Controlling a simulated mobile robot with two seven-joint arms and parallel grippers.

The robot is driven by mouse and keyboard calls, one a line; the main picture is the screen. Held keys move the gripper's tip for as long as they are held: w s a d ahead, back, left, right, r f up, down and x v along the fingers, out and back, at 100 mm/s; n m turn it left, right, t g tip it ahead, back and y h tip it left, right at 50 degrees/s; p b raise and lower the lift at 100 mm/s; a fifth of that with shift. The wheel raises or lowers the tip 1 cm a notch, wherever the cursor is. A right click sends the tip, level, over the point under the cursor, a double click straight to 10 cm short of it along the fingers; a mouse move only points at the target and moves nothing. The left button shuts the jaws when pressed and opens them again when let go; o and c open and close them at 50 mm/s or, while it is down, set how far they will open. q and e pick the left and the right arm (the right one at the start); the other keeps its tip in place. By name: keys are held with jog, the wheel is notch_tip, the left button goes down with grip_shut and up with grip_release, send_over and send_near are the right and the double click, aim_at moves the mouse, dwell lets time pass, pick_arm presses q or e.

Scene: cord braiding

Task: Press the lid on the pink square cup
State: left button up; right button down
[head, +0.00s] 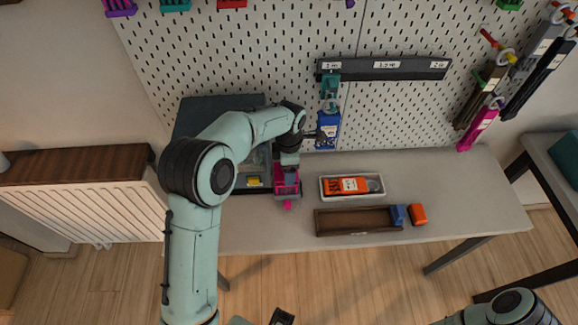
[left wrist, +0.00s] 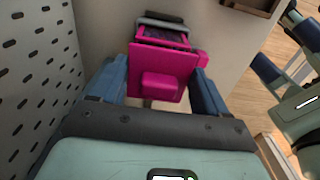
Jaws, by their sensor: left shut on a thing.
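My left gripper (head: 287,163) points at the left part of the worktop and is shut on a pink part (head: 287,181). In the left wrist view, a pink square plate with a raised square knob (left wrist: 160,84), which looks like the lid, is between my two blue fingers (left wrist: 160,90). Beyond it is a pink-edged piece with a dark face, and a pink tab stands out on its right. I cannot tell where lid and cup meet or whether the lid is seated.
On the worktop (head: 455,195) are a white tray (head: 325,197) holding an orange item, and a brown wooden tray (head: 340,220) with a blue block at its right end. An orange block (head: 418,215) is beside it. A blue item (head: 327,131) is near the pegboard (head: 270,55). The right worktop is clear.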

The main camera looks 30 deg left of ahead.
pick_arm(q)
jog(key=shift+f+b, duration=0.4)
jog(key=shift+f, duration=0.5)
pick_arm(e)
jog(key=shift+s+f, duration=0.2)
jog(key=shift+f, duration=0.3)
pick_arm(q)
jog(key=o, duration=1.1)
jog(key=shift+r+p, duration=1.7)
jog(key=shift+r, duration=1.35)
pick_arm(e)
jog(key=w+r, duration=0.1)
jog(key=r, duration=0.1)
jog(key=w+r, duration=0.1)
jog(key=r, duration=0.1)
jog(key=shift+w, duration=0.1)
pick_arm(q)
jog(key=shift+f, duration=0.1)
